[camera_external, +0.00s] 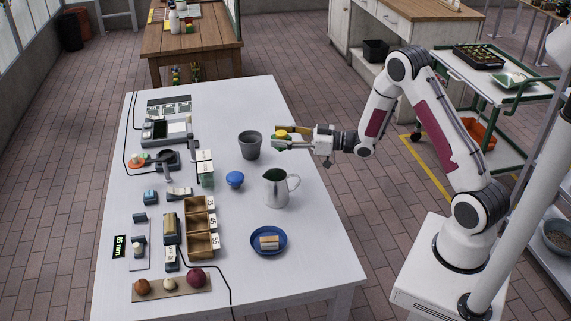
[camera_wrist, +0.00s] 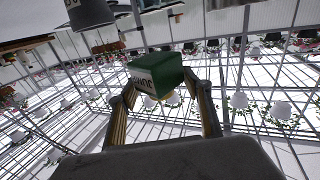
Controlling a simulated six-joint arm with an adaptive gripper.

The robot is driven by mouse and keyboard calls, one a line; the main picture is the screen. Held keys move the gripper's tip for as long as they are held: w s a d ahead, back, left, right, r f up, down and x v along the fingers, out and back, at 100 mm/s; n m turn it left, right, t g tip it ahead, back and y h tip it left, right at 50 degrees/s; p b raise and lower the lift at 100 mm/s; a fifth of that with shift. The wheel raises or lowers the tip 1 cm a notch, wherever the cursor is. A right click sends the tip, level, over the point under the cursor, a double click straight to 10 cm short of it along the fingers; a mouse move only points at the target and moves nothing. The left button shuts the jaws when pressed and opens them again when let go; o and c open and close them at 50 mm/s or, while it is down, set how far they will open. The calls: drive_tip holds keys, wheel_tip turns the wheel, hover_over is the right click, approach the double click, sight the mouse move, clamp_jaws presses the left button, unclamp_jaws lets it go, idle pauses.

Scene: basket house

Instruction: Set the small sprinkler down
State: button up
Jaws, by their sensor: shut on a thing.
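The small sprinkler (camera_external: 281,134) shows yellow and green in the external view, at the tips of my gripper (camera_external: 290,138). In the wrist view, its green block-shaped body (camera_wrist: 160,68) with a white lettered label sits between the fingertips, with a little yellow at its lower edge. My gripper (camera_wrist: 160,92) is shut on it and points left, above the right side of the white table (camera_external: 225,110). The sprinkler appears held up near the grey pot (camera_external: 250,147). Its underside and exact height are unclear.
A metal jug (camera_external: 275,190) and a blue dish (camera_external: 256,248) holding a tan block stand on the near right. A blue round object (camera_external: 235,179) is left of the jug. Wooden trays (camera_external: 200,222) and several small devices crowd the left half. The far right tabletop is clear.

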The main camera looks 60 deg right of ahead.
drive_tip(key=s+a+n+g+y, duration=0.75)
drive_tip(key=s+a, duration=0.45)
drive_tip(key=a, duration=0.4)
drive_tip(key=s+a+n+g+y, duration=0.25)
drive_tip(key=s+a+g, duration=0.2)
drive_tip(key=s, duration=0.45)
drive_tip(key=s+a+n+g+y, duration=0.1)
drive_tip(key=s+a+n+g, duration=0.3)
drive_tip(key=s, duration=0.5)
drive_tip(key=shift+m+g, duration=0.3)
drive_tip(key=shift+w+d+f, duration=0.15)
drive_tip(key=shift+w+f, duration=0.05)
drive_tip(key=shift+f, duration=0.85)
drive_tip(key=shift+w+d+f, duration=0.15)
drive_tip(key=shift+f, duration=0.85)
drive_tip(key=shift+f, duration=2.95)
drive_tip(key=shift+f, duration=2.05)
drive_tip(key=shift+f, duration=0.15)
